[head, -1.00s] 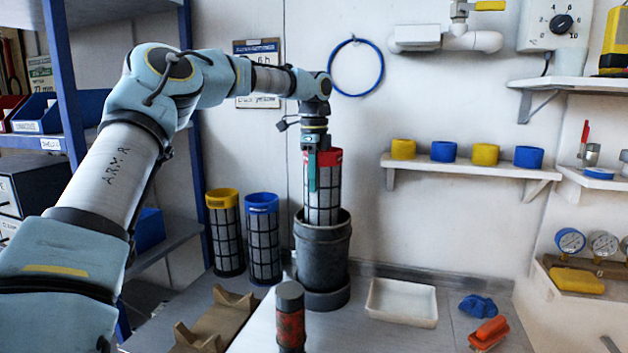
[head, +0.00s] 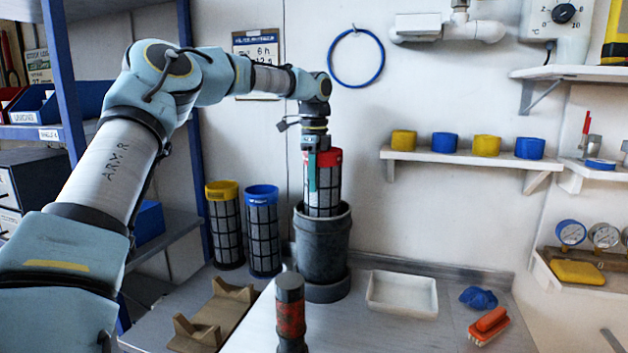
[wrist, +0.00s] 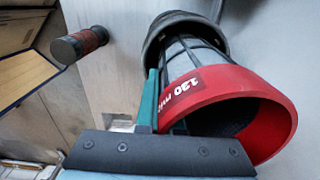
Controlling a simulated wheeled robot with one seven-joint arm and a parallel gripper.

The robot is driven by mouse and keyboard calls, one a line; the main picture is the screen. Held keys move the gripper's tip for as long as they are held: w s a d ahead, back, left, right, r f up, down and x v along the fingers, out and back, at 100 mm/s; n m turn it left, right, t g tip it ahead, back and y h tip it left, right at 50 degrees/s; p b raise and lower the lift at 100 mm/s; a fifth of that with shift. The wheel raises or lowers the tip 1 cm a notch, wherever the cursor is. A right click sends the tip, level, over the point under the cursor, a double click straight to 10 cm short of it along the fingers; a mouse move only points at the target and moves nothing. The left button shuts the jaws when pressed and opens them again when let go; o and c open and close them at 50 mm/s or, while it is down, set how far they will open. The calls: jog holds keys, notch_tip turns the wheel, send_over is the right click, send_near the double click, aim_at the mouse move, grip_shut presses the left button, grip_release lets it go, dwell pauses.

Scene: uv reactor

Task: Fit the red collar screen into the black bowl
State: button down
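The red collar screen (head: 328,185) is a dark mesh cylinder with a red collar on top. It stands upright, with its lower end inside the mouth of the black bowl (head: 322,245) and its collar well above the rim. My gripper (head: 312,172) is above the bowl, shut on the collar's left side, with a teal finger down along the screen. In the wrist view the red collar screen (wrist: 225,100) shows its "130" label beside my gripper (wrist: 153,100). The black bowl (wrist: 182,28) surrounds the screen's far end there. The inside of the bowl is hidden.
A yellow-collared screen (head: 226,225) and a blue-collared screen (head: 263,230) stand left of the bowl. A dark red-banded cylinder (head: 290,312) and a brown cradle (head: 215,315) are in front. A white tray (head: 402,294) lies to the right.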

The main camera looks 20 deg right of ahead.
aim_at(314, 226)
jog(key=shift+f+b, duration=2.5)
jog(key=shift+f, duration=4)
jog(key=c, duration=1)
grip_release()
notch_tip(314, 226, up, 11)
jog(key=shift+f+b, duration=0.1)
jog(key=shift+b, duration=0.55)
jog(key=shift+s, duration=0.1)
